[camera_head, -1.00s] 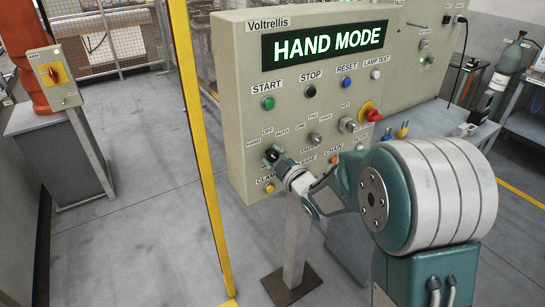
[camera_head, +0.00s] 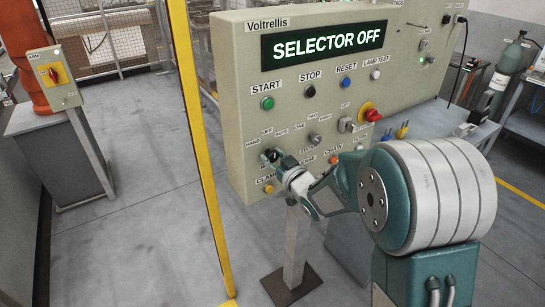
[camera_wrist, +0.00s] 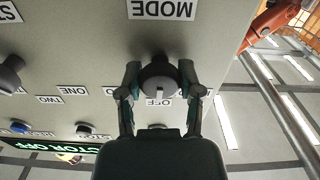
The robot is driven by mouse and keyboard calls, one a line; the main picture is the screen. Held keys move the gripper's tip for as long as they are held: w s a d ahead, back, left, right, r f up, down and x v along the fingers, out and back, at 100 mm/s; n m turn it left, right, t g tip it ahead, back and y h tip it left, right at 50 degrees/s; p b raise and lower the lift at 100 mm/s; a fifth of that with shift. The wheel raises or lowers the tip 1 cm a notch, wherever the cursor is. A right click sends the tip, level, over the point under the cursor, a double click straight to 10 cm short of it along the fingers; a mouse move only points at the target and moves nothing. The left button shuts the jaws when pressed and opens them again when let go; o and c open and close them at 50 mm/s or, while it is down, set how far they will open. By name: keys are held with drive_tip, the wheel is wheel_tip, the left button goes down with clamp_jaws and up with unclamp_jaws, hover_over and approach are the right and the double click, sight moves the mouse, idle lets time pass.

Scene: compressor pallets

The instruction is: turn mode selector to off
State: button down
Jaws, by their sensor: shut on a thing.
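The mode selector is a dark round knob (camera_wrist: 158,80) under the upside-down MODE label in the wrist view. My gripper (camera_wrist: 160,88) is shut on it, one finger on each side. In the head view my gripper (camera_head: 272,158) is at the lower left of the beige control panel (camera_head: 233,110), below the HAND, OFF and AUTO labels, and hides most of the knob. The panel's display (camera_head: 322,42) reads SELECTOR OFF in green.
Close by on the panel are a smaller selector (camera_head: 314,139), a yellow button (camera_head: 269,188), an orange button (camera_head: 334,160) and a red emergency stop (camera_head: 371,114). A yellow post (camera_head: 201,150) stands just left of the panel.

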drive_tip(key=shift+f+m, duration=0.35)
drive_tip(key=shift+m, duration=0.15)
drive_tip(key=shift+c, duration=2.2)
unclamp_jaws()
drive_tip(key=shift+o, duration=1)
drive_tip(key=shift+r, duration=0.15)
drive_tip(key=v, duration=1.1)
drive_tip(key=shift+s+d, duration=0.25)
drive_tip(key=shift+s, duration=0.05)
